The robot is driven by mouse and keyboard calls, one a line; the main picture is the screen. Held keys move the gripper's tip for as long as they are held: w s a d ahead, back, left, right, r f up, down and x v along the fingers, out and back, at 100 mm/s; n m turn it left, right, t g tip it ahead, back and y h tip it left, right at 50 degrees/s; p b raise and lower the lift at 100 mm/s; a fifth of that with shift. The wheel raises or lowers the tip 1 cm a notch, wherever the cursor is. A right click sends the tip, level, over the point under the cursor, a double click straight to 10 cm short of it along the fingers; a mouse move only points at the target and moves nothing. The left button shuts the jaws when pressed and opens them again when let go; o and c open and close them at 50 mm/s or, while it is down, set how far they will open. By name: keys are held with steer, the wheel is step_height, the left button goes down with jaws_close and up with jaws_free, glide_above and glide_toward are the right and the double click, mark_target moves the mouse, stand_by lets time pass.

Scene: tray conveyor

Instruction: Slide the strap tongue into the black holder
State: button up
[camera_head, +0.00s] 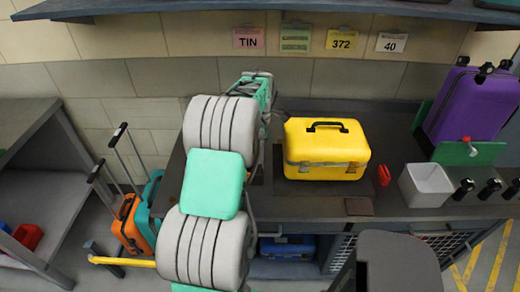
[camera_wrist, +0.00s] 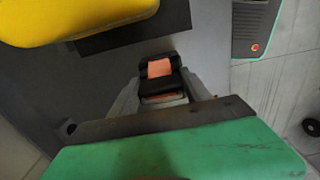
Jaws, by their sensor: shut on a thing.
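In the wrist view my gripper (camera_wrist: 160,82) is shut, with a salmon-orange piece (camera_wrist: 159,68) between its fingers, which I take to be the strap tongue. Black parts frame this piece on both sides. I cannot tell whether they are finger pads or the black holder. The grey worktop lies beyond the fingers, and the piece's height above it is unclear. In the head view my own arm hides the gripper and the piece. I cannot make out the black holder for sure in either view.
A yellow case (camera_head: 326,150) stands on the dark counter, right of my arm. Farther right are a small red object (camera_head: 383,175), a white bin (camera_head: 425,187) and a purple suitcase (camera_head: 472,105). Orange (camera_head: 128,224) and teal suitcases stand left of the counter. A shelf (camera_head: 260,10) overhangs the back wall.

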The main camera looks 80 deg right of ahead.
steer(key=shift+f, duration=0.6)
steer(key=o, duration=1.5)
step_height(320, 180, up, 8)
steer(key=shift+f+b, duration=0.1)
steer(key=shift+b, duration=0.7)
